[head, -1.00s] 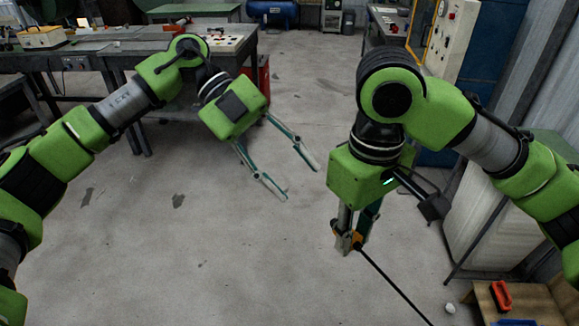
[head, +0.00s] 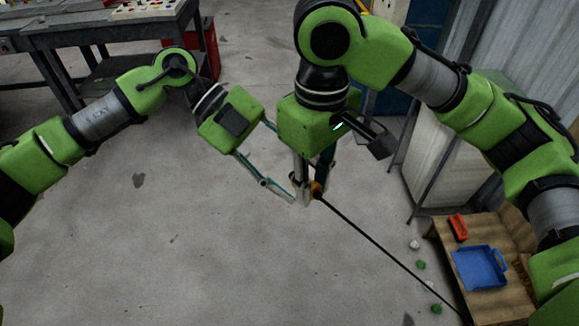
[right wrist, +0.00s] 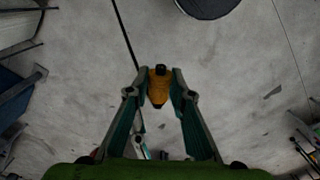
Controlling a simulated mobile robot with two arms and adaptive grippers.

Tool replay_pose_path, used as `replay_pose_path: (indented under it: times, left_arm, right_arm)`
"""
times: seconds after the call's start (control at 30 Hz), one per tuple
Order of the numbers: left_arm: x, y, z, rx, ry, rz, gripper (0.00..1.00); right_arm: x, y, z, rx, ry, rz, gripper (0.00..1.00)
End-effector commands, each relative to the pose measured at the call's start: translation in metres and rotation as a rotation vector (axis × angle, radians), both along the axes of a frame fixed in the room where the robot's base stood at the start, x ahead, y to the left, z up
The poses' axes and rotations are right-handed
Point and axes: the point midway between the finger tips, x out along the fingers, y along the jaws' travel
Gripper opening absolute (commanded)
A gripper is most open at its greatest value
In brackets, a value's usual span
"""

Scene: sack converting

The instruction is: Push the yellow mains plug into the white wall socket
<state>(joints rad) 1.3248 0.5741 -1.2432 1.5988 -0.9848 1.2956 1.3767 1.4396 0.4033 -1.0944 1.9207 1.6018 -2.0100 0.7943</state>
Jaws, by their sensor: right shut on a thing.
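The yellow mains plug (head: 317,188) is held between the fingertips of my right gripper (head: 308,192), low over the grey floor. In the right wrist view the plug (right wrist: 158,88) sits between both fingers of the right gripper (right wrist: 160,80), which is shut on it. A black cable (head: 378,244) runs from the plug to the lower right. My left gripper (head: 284,178) has its fingers spread and nothing seen between them. I cannot make out a white wall socket in either current view.
A dark workbench (head: 90,30) stands at the upper left, with a red cabinet (head: 205,48) beside it. At the lower right a wooden unit (head: 490,300) holds a blue tray (head: 479,268) and a red-orange item (head: 458,228). Small green and white pieces lie nearby. The middle floor is clear.

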Motion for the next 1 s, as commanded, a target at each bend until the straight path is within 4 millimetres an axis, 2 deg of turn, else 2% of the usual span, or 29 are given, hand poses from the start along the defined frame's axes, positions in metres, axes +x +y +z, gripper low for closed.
replay_pose_path:
  times: [0.07,0.23,0.3,0.33,0.4,0.77,0.87,1.0]
  left_arm:
    - [0.0,0.0,0.0,0.0,0.0,0.0,0.42]
    - [0.0,0.0,0.0,0.0,0.0,0.0,0.01]
    - [0.0,0.0,0.001,-0.001,0.0,0.001,0.01]
    - [0.0,0.0,0.001,-0.001,-0.001,0.0,0.01]
    - [0.0,0.0,0.001,-0.002,-0.001,0.001,0.01]
    - [0.001,0.0,0.001,-0.001,-0.002,0.001,0.01]
    - [0.001,0.0,0.002,-0.001,-0.002,0.001,0.01]
    - [0.001,0.0,0.002,-0.001,-0.002,0.001,0.01]
  right_arm:
    - [0.0,0.001,0.001,0.004,-0.003,0.001,0.01]
    - [0.0,0.001,0.001,0.005,-0.003,0.001,0.01]
    - [0.0,0.001,0.001,0.005,-0.003,0.001,0.01]
    - [0.0,0.001,0.001,0.005,-0.003,0.001,0.24]
    - [0.0,0.001,0.001,0.004,-0.002,0.002,0.41]
    - [0.0,0.0,0.002,0.001,-0.002,0.0,0.41]
    - [0.001,0.0,0.009,0.001,-0.003,0.0,0.41]
    - [0.001,0.0,0.032,0.002,-0.007,-0.001,0.41]
